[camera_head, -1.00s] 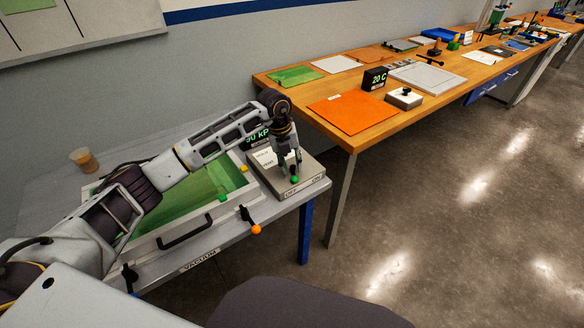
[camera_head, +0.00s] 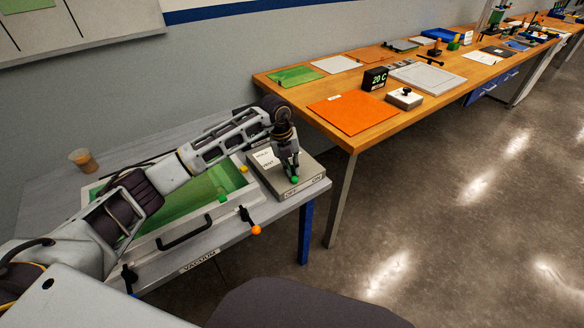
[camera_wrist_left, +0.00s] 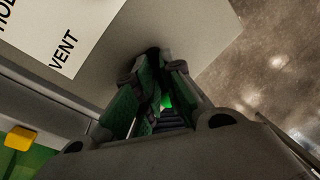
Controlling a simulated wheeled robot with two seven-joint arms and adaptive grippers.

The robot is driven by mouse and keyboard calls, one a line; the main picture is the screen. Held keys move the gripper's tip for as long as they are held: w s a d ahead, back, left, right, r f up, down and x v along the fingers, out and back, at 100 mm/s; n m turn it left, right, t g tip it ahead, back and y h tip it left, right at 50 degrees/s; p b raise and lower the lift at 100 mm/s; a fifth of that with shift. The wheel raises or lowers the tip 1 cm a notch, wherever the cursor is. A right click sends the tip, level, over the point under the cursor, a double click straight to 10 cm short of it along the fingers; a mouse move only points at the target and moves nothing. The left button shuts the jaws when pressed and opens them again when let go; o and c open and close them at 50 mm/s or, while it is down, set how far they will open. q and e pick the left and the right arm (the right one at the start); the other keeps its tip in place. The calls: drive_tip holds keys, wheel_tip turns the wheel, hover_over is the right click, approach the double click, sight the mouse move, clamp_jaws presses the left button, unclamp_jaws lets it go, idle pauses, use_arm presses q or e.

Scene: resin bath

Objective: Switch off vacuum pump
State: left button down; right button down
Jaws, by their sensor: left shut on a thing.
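The vacuum pump's control box (camera_head: 310,173) is a grey box at the right end of the grey bench, with OFF at the left and ON at the right of its front face. A switch lever with a green knob (camera_head: 295,180) stands on its top near the front. My left gripper (camera_head: 292,174) comes down over it and is shut on the green knob. The knob also shows between the fingers in the left wrist view (camera_wrist_left: 166,101). The gripper hides most of the lever, so its exact position is unclear. My right gripper is not in view.
A framed bath with a green interior (camera_head: 208,185) and black handle (camera_head: 186,232) fills the bench. An orange-knobbed valve (camera_head: 256,229) sticks out at the front edge. A cup (camera_head: 82,158) stands at the back left. A wooden table (camera_head: 400,118) with several items stands behind.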

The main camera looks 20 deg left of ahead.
use_arm(q)
drive_tip(key=shift+s+f+m, duration=0.3)
drive_tip(key=shift+m, duration=0.3)
drive_tip(key=c, duration=1.5)
unclamp_jaws()
drive_tip(key=shift+r, duration=0.15)
drive_tip(key=shift+w+r, duration=0.1)
drive_tip(key=shift+a+r, duration=0.1)
drive_tip(key=shift+r, duration=0.05)
drive_tip(key=shift+a+r, duration=0.1)
drive_tip(key=shift+r, duration=0.55)
drive_tip(key=r, duration=0.3)
drive_tip(key=a+r, duration=0.1)
drive_tip(key=r, duration=0.6)
drive_tip(key=shift+s+a, duration=0.4)
